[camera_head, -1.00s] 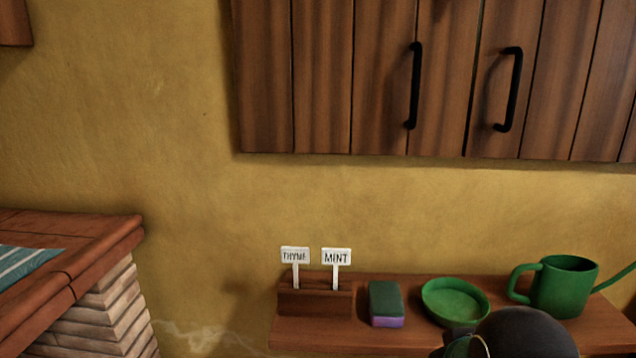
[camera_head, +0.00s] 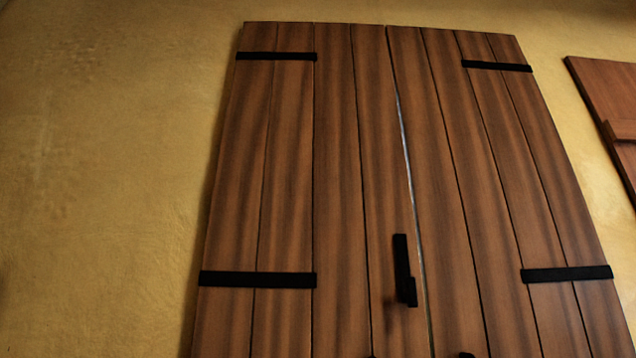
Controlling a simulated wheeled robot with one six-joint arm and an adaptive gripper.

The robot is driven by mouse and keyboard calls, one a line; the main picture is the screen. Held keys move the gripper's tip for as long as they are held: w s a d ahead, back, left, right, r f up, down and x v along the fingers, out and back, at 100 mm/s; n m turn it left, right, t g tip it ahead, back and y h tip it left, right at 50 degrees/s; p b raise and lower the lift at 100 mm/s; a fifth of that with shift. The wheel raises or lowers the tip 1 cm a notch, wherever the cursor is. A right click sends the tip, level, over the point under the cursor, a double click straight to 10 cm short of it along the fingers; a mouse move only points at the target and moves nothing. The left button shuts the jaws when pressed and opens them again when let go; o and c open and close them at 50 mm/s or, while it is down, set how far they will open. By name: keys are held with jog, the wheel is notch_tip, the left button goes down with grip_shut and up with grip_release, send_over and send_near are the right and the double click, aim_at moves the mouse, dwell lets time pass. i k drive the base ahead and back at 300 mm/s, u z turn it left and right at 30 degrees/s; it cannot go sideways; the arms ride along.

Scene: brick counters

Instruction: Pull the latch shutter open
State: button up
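The wooden shutter fills the middle of the head view as two plank panels, a left panel (camera_head: 285,180) and a right panel (camera_head: 480,200). A thin pale line runs down the seam between them; both panels look closed. A black latch (camera_head: 402,265) sits on the left panel beside the seam, with its long part upright and a short block at its lower end. Two small dark tips at the bottom edge look like the tops of the handles, the rest cut off. My gripper is not in view.
Black hinge straps cross both panels, such as the lower left one (camera_head: 258,279) and the lower right one (camera_head: 567,274). Bare yellow wall (camera_head: 110,150) lies to the left. Another wooden panel (camera_head: 605,105) is cut off at the right edge.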

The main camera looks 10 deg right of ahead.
aim_at(311, 195)
jog(key=z, duration=0.55)
jog(key=k, duration=1.3)
jog(key=u, duration=0.1)
jog(key=i, duration=0.65)
jog(key=u, duration=0.3)
